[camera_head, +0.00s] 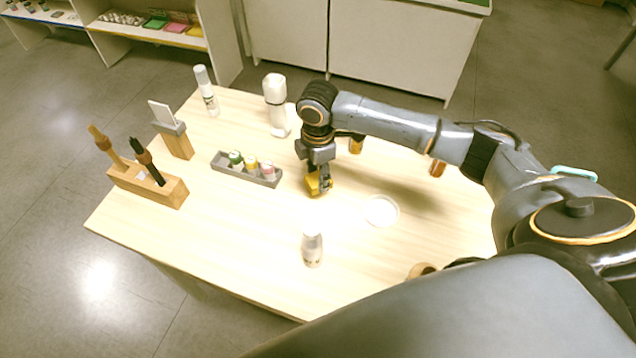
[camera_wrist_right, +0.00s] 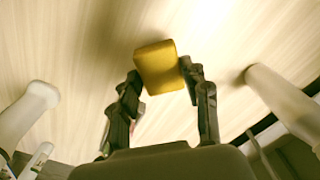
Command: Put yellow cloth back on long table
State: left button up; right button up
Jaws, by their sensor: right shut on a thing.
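The yellow cloth (camera_head: 314,186) looks like a small folded yellow block. My right gripper (camera_head: 319,183) is shut on it, low over the middle of the long table (camera_head: 240,258). In the right wrist view the cloth (camera_wrist_right: 160,68) sits between the two fingertips of the right gripper (camera_wrist_right: 165,82), with pale wood behind it. I cannot tell whether the cloth touches the table top. My left gripper is not in view.
A grey tray (camera_head: 222,171) with several small bottles stands left of the gripper. A white dish (camera_head: 381,211) lies to the right and a white bottle (camera_head: 312,247) stands in front. A wooden holder (camera_head: 150,187) is at the left edge. The front left of the table is clear.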

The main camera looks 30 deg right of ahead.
notch_tip(320, 180, down, 4)
jog(key=shift+r+p, duration=0.25)
jog(key=shift+p, duration=0.65)
jog(key=shift+f, duration=0.35)
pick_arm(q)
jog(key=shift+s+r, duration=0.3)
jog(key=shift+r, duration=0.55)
pick_arm(e)
jog(key=o, duration=1)
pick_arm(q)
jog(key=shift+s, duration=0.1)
pick_arm(e)
jog(key=shift+f+b, duration=0.3)
jog(key=shift+b, duration=0.25)
jog(key=shift+f+b, duration=0.25)
jog(key=shift+b, duration=0.25)
pick_arm(q)
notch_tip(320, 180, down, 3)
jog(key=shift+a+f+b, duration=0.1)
jog(key=shift+b, duration=0.5)
pick_arm(e)
notch_tip(320, 180, up, 14)
jog(key=shift+w+r, duration=0.15)
jog(key=shift+r, duration=0.1)
